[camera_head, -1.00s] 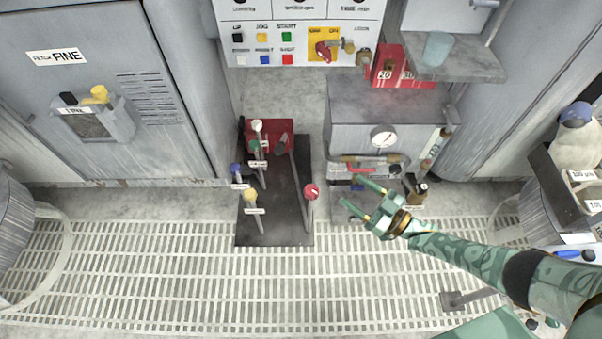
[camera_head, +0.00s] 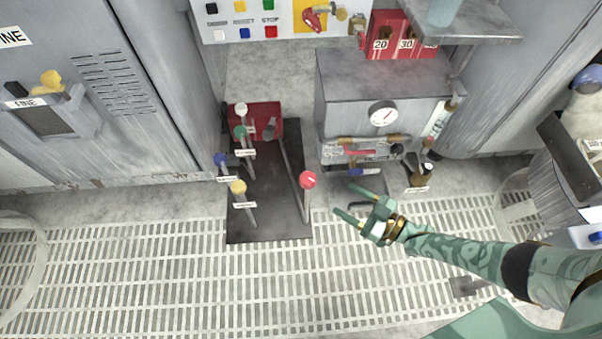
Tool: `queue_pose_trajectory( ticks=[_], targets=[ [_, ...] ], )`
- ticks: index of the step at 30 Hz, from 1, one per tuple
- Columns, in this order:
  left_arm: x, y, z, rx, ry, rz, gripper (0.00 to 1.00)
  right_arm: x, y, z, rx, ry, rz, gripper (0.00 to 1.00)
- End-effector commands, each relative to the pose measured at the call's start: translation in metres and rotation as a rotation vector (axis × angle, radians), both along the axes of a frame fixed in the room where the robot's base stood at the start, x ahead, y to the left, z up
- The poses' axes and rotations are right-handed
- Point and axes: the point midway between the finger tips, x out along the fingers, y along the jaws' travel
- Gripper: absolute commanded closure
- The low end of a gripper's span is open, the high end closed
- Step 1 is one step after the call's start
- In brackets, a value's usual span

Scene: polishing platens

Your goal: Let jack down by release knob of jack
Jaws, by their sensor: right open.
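My right gripper (camera_head: 350,201) is open and empty, its two fingers pointing left above the floor grating. It is right of a red round knob (camera_head: 308,180) on a tall lever and apart from it. That lever stands on a dark floor plate (camera_head: 265,230) with a red block (camera_head: 262,117) at its back. Shorter levers there carry a white knob (camera_head: 241,109), a green knob (camera_head: 240,131), a blue knob (camera_head: 220,159) and a yellow knob (camera_head: 238,187). Their small tags are too small to read, so I cannot tell which knob is the jack's release. My left gripper is out of view.
A grey cabinet (camera_head: 365,75) with a gauge (camera_head: 382,114), red and blue handles and pipes stands behind my right gripper. The grating (camera_head: 150,270) in front is clear.

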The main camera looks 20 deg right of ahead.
Motion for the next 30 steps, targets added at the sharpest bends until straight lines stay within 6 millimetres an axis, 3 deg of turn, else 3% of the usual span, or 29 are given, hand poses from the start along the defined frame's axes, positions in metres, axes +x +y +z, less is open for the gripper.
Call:
queue_pose_trajectory(
  ticks=[15,21,30],
  targets=[
    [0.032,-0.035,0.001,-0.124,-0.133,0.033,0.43,0.098,0.071,-0.002,0.002,0.0,0.0,0.37],
    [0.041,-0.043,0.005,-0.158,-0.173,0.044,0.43,0.117,0.085,0.0,0.0,-0.001,0.0,0.37],
    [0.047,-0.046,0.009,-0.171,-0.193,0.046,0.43,0.121,0.087,0.002,0.0,-0.002,0.0,0.37]
  ],
)
